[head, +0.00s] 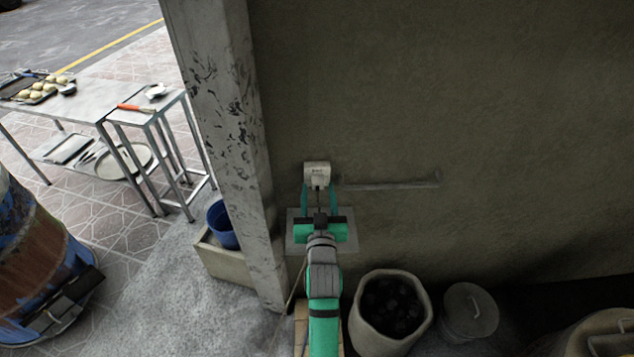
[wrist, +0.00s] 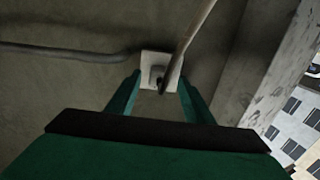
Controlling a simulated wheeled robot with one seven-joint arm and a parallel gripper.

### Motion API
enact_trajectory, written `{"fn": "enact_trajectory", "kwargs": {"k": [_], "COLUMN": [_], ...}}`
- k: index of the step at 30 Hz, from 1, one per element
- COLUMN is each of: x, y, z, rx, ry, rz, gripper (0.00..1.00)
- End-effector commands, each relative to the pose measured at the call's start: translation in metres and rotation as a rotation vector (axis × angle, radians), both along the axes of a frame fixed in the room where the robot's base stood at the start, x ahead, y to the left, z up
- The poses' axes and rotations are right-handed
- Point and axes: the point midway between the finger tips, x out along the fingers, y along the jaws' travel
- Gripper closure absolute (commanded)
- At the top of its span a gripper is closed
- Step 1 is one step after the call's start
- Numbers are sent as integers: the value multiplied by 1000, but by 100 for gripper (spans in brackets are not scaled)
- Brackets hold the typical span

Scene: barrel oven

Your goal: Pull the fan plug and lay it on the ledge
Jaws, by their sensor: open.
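The white socket box (head: 317,172) is on the wall just right of the pillar. In the wrist view, its pale plate (wrist: 149,61) carries a dark plug (wrist: 159,77), and a grey cord (wrist: 190,38) rises from it to the upper right. The plug appears seated in the socket. My green gripper (head: 318,188) is open, its fingers reaching toward the socket on either side of the plug. In the wrist view the open gripper (wrist: 159,80) straddles it; contact cannot be told. A light grey flat slab (head: 295,238), perhaps the ledge, shows beneath my gripper, partly hidden.
A thin bar or pipe (head: 390,185) runs right along the wall. The pillar (head: 225,120) stands close on the left. Below are a blue bucket (head: 220,224), a pot of dark lumps (head: 362,335) and a lidded bin (head: 468,312). Metal tables (head: 90,105) stand farther left.

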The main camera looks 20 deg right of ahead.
Motion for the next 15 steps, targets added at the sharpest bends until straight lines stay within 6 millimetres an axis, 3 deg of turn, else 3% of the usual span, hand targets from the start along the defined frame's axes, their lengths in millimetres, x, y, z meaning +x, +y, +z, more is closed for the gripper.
{"fn": "enact_trajectory", "kwargs": {"k": [6,15], "x": [16,21], "y": [-4,-6], "z": [0,0], "rx": [0,0], "ry": [0,-1], "rz": [1,0], "gripper": [53,53]}}
